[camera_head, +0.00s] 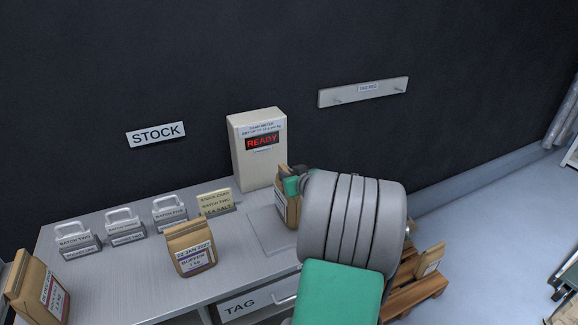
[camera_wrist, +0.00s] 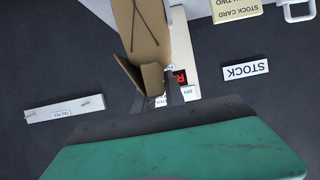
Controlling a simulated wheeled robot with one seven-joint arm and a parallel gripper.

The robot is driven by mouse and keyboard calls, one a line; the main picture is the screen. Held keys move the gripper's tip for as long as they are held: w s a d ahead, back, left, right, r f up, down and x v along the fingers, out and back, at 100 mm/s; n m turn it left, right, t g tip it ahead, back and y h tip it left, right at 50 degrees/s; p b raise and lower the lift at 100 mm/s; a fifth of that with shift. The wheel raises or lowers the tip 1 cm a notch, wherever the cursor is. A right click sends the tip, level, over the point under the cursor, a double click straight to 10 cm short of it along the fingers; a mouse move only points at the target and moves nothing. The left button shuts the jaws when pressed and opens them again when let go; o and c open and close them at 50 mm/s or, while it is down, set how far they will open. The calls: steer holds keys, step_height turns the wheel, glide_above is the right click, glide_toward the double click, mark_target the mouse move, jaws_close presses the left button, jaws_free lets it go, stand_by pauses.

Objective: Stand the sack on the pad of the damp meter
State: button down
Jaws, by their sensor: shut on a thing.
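The damp meter (camera_head: 258,150) is a pale box at the back of the bench, its red display reading READY. Its pad (camera_head: 268,238) is a thin square plate in front of it. My gripper (camera_head: 294,182) is shut on the top of a brown paper sack (camera_head: 284,212), which looks upright over or at the pad's right part. I cannot tell whether its base touches the pad. My arm hides its right side. In the wrist view the sack (camera_wrist: 145,40) fills the top middle, with the red meter display (camera_wrist: 180,77) beside it.
A buffer sack (camera_head: 191,250) stands left of the pad. A stock card (camera_head: 215,202) and several grey batch holders (camera_head: 126,227) line the bench's back. Another sack (camera_head: 38,290) is at far left. A wooden pallet (camera_head: 415,296) with a sack lies right. A peg rail (camera_head: 363,91) is on the wall.

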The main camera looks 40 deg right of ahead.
steer(key=shift+f, duration=0.3)
